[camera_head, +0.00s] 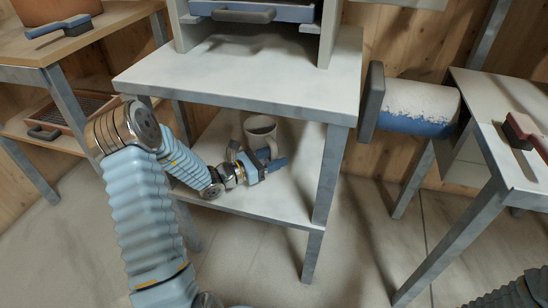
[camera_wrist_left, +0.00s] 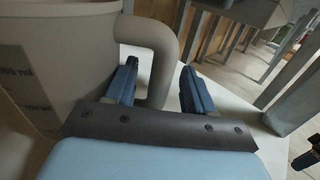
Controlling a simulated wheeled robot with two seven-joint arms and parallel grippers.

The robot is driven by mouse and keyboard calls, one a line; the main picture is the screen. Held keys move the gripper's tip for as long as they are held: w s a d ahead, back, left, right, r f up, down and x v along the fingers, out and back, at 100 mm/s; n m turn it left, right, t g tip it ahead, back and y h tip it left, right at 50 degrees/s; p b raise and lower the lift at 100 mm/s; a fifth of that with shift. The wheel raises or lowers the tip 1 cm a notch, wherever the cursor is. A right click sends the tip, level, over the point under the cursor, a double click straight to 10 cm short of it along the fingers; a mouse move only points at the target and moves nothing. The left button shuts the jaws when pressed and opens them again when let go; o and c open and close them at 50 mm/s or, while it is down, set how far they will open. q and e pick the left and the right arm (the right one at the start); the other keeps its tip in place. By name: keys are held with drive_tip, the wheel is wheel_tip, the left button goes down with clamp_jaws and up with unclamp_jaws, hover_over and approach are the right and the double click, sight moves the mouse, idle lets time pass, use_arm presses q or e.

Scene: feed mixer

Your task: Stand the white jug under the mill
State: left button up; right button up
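The white jug (camera_head: 261,127) stands upright on the lower shelf of the middle table. In the left wrist view the jug (camera_wrist_left: 60,60) fills the left side, with printed marks on its wall and its handle (camera_wrist_left: 160,75) toward my gripper. My left gripper (camera_head: 264,163) is at the jug's near side, low over the shelf. In the wrist view my left gripper (camera_wrist_left: 160,87) is open, with one finger on each side of the handle and a gap at the right finger. My right gripper is out of view. I cannot tell for sure which thing is the mill.
The middle table's top (camera_head: 250,85) overhangs the shelf (camera_head: 285,190). A frame on it holds a blue tray with a grey handle (camera_head: 243,15). A white and blue drum (camera_head: 415,105) juts out at right. A red-handled brush (camera_head: 524,132) lies on the right table; another brush (camera_head: 62,27) is at left.

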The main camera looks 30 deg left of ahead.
use_arm(q)
drive_tip(key=shift+r, duration=0.3)
drive_tip(key=v, duration=1.2)
drive_tip(key=shift+f+p, duration=0.15)
drive_tip(key=shift+p, duration=0.25)
